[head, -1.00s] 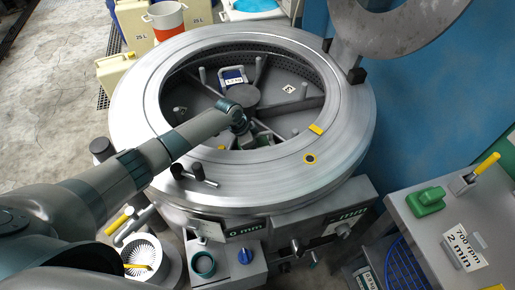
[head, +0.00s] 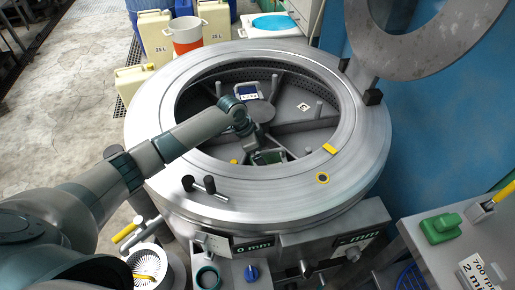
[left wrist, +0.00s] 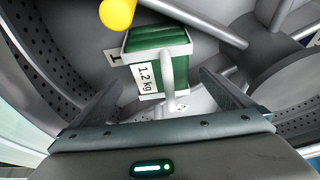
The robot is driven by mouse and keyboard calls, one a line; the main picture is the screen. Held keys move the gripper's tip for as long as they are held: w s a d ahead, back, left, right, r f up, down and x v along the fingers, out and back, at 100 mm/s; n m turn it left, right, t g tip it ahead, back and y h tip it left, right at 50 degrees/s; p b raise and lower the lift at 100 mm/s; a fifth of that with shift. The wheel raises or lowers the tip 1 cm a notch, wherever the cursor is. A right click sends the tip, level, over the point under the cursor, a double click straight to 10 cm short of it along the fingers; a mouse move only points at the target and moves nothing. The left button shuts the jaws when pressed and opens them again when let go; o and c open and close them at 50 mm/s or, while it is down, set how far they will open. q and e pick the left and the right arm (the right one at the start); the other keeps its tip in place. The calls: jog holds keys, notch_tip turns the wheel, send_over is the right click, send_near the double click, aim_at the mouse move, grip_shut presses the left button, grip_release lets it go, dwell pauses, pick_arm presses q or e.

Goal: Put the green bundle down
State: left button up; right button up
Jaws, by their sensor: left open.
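The green bundle (left wrist: 158,38), with a white "1.2 kg" label and a pale bar across its front, lies inside the drum just beyond my left fingertips in the left wrist view. In the head view it (head: 268,157) is small and partly hidden by my gripper, near the front of the drum (head: 160,116). My left gripper (left wrist: 160,82) is open, with one finger on each side and the bundle ahead of the gap; its jaws are hard to make out in the head view. My right gripper is not in view.
A blue bundle (head: 247,89) with a white label sits at the back of the drum. Divider walls and upright pegs split the drum. A yellow-ended peg (left wrist: 117,12) stands close to the green bundle. The open lid (head: 360,30) rises at the upper right.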

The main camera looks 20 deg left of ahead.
pick_arm(q)
jog(key=v, duration=0.3)
jog(key=shift+s+a+r, duration=0.1)
jog(key=shift+r, duration=0.2)
jog(key=shift+s+a+r, duration=0.1)
jog(key=shift+a+r, duration=0.05)
jog(key=shift+r, duration=0.25)
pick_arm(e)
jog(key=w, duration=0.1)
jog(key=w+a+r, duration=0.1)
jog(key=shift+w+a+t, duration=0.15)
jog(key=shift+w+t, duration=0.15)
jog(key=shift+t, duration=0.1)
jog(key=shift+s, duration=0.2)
